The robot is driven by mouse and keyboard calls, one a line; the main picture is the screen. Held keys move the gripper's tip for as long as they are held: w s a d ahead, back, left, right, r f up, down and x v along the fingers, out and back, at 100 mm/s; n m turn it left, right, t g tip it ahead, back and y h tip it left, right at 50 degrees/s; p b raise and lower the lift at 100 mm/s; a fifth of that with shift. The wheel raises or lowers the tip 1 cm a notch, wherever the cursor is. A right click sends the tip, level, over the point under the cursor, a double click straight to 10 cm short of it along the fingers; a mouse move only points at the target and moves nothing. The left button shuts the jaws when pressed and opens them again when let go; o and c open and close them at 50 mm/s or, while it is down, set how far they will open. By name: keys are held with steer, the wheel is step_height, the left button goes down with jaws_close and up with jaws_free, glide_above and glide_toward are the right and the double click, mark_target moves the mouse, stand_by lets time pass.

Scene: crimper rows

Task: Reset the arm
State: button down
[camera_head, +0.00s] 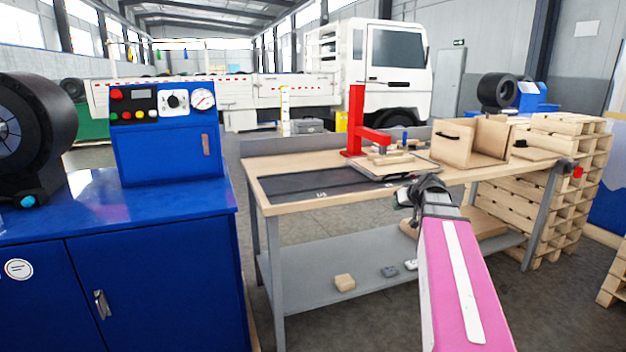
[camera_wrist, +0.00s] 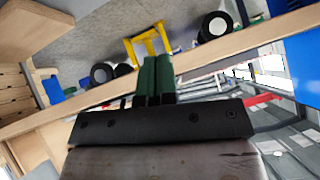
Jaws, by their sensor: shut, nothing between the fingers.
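My arm, with a pink link, reaches forward from the bottom of the head view. My gripper (camera_head: 408,196) is at its far end, in front of the near edge of the workbench (camera_head: 290,166). In the wrist view my gripper (camera_wrist: 157,78) shows two green fingers side by side, shut with nothing between them. The wrist view is tilted, with the bench's wooden edge crossing behind the fingers.
A blue crimper cabinet (camera_head: 150,255) with a control box (camera_head: 165,140) stands at left. On the bench are a red press (camera_head: 357,125), a tray (camera_head: 395,168) and a wooden box (camera_head: 470,142). Wooden crates (camera_head: 560,180) stack at right. A lower shelf (camera_head: 330,262) holds small parts.

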steer(key=s+a+f+m+g+h, duration=0.1)
steer(key=s+a+f+g, duration=0.3)
steer(key=s+f, duration=0.6)
steer(key=s+a+f+m+g+h, duration=0.1)
steer(key=s+a+f+g+h, duration=0.2)
steer(key=s+a+f, duration=0.5)
steer(key=s+f+g, duration=0.1)
steer(key=s+f, duration=0.2)
steer(key=f, duration=0.6)
steer(key=shift+s+h, duration=0.3)
